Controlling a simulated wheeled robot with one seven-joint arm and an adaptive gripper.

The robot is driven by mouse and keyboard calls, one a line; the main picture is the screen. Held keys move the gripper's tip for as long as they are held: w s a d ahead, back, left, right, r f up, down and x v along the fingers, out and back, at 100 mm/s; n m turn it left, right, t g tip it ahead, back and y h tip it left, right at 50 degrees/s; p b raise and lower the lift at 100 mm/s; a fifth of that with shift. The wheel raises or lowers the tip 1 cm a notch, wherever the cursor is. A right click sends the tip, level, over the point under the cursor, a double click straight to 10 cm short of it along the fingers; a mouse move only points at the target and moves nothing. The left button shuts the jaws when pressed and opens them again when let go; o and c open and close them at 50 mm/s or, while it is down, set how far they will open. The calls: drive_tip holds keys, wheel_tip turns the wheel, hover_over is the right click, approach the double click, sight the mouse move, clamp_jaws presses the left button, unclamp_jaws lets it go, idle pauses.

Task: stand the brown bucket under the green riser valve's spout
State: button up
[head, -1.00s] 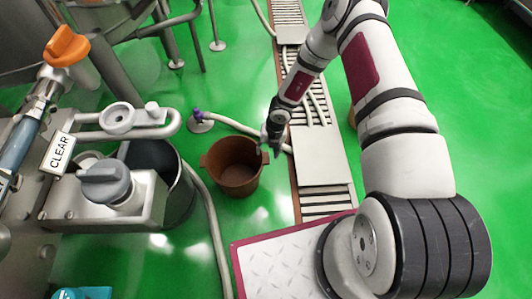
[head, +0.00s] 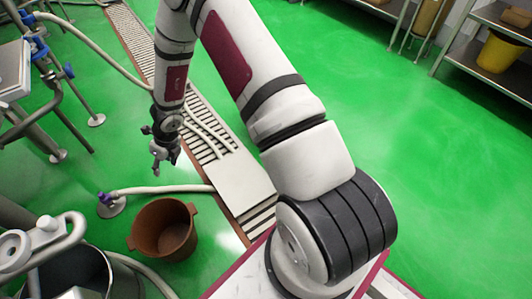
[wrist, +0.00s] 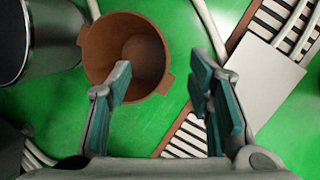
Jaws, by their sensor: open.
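The brown bucket (head: 150,238) stands upright on the green floor, open and apparently empty, with small lugs at its rim. It also shows in the wrist view (wrist: 125,50), beyond my fingers. My gripper (head: 163,160) is open and empty. In the head view it appears above the bucket's far side, clear of the rim. In the wrist view, the bucket lies mostly ahead of and left of the gap between the teal-padded fingers (wrist: 168,88). I cannot make out a green riser valve or its spout in these views.
A slatted drain channel with a plain cover plate (head: 238,190) runs right of the bucket. A hose (head: 165,189) with a purple fitting lies behind it. A dark vessel (head: 75,275) stands close on the left. Shelves (head: 480,75) hold a yellow bucket (head: 500,52). Floor at right is clear.

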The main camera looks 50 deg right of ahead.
drive_tip(key=a+r+n+t+y, duration=0.15)
drive_tip(key=r+n, duration=0.35)
drive_tip(key=r, duration=0.5)
drive_tip(key=a+r+n+y, duration=0.1)
drive_tip(key=a+r+n, duration=0.3)
drive_tip(key=r, duration=0.6)
drive_tip(key=s+a+r+n+g, duration=0.2)
drive_tip(key=s+r+n, duration=0.85)
drive_tip(key=r, duration=0.25)
drive_tip(key=s+d+r+n+h, duration=0.1)
drive_tip(key=s+d+n, duration=0.3)
drive_tip(key=s, duration=0.6)
drive_tip(key=s+d+r+n+g+h, duration=0.1)
drive_tip(key=s+d+r+n+h, duration=0.1)
drive_tip(key=s, duration=0.9)
drive_tip(key=s+d+r+n+g+h, duration=0.1)
drive_tip(key=s+d+r+n+h, duration=0.1)
drive_tip(key=s+d+n, duration=0.4)
drive_tip(key=s+r+n, duration=0.1)
drive_tip(key=s, duration=0.4)
drive_tip(key=shift+s+r, duration=0.25)
drive_tip(key=shift+r, duration=0.15)
drive_tip(key=shift+r+g, duration=0.1)
drive_tip(key=shift+g, duration=0.15)
wheel_tip(320, 180, up, 30)
drive_tip(key=t+p, duration=0.4)
drive_tip(key=p, duration=2.5)
drive_tip(key=shift+d+r, duration=0.2)
drive_tip(key=shift+d, duration=0.05)
